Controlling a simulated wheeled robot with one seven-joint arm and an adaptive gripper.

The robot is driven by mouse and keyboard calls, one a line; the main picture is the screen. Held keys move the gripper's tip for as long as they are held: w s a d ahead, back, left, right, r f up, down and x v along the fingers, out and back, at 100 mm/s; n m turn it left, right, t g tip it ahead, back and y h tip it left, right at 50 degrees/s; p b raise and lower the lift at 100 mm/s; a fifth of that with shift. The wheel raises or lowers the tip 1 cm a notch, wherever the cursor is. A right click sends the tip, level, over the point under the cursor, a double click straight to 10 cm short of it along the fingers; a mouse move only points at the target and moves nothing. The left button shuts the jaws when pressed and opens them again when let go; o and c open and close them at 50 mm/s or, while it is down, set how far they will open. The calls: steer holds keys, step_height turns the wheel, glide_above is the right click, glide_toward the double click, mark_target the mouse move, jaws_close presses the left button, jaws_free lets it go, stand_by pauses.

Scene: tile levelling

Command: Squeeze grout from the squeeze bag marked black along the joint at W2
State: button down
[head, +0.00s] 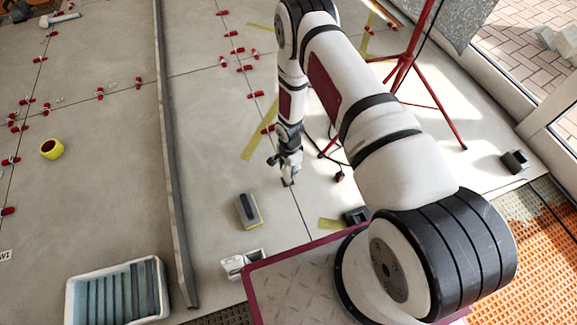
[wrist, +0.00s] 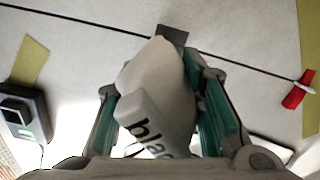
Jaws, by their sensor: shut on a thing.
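My gripper (head: 289,170) is shut on the white squeeze bag (wrist: 160,85), whose visible lettering starts "bla" in the wrist view. The bag lies between the green finger pads (wrist: 208,110), tapering away from me. A small dark grey patch (wrist: 172,36) shows at the bag's far end, over the thin dark joint (wrist: 80,21); whether the tip touches the floor I cannot tell. In the head view the joint (head: 299,208) runs below my gripper between pale tiles. No W2 label is readable.
A grey float (head: 248,211) lies left of the joint. A bluish tray (head: 72,304), a yellow roll (head: 51,148) and a long straightedge (head: 170,150) are further left. A red tripod (head: 404,62) stands behind right. A red clip (wrist: 298,90) sits on the joint.

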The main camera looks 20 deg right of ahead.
steer(key=shift+s, duration=0.3)
steer(key=shift+s, duration=0.75)
steer(key=shift+s+p, duration=0.25)
steer(key=shift+p, duration=0.05)
steer(key=shift+s, duration=0.7)
steer(key=shift+s, duration=0.15)
steer(key=shift+s+p, duration=0.4)
steer(key=shift+s, duration=0.4)
steer(key=shift+s, duration=0.5)
steer(key=shift+s, duration=0.55)
steer(key=shift+s+p, duration=0.2)
steer(key=shift+p, duration=0.1)
